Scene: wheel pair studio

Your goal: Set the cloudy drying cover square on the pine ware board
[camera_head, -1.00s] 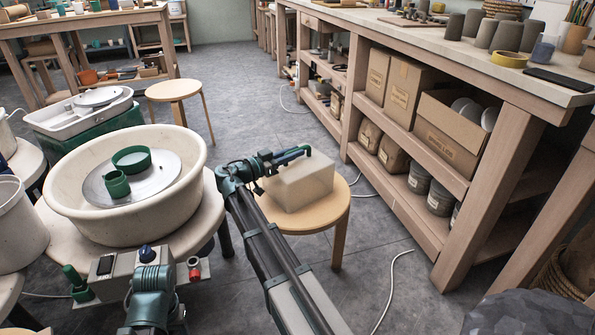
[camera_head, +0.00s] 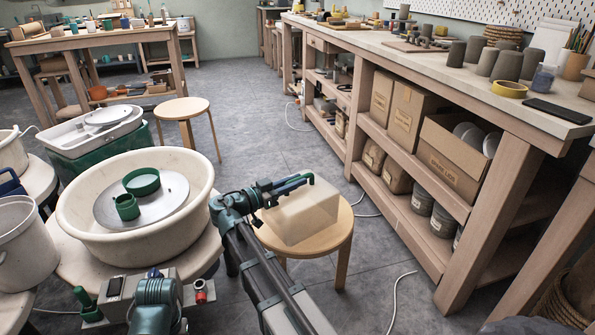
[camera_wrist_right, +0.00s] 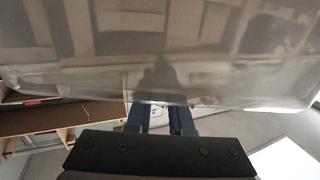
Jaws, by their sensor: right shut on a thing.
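The cover looks tilted. I cannot tell whether its lower edge clears the stool. In the right wrist view the cover (camera_wrist_right: 160,50) fills the upper half as a hazy sheet, and the fingers (camera_wrist_right: 160,118) reach up to its edge. I cannot make out the pine ware board with certainty.
A long workbench (camera_head: 450,75) with shelves, boxes and pots runs along the right. A second stool (camera_head: 182,108) stands behind. Grey floor between them is open, with a loose white cable.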

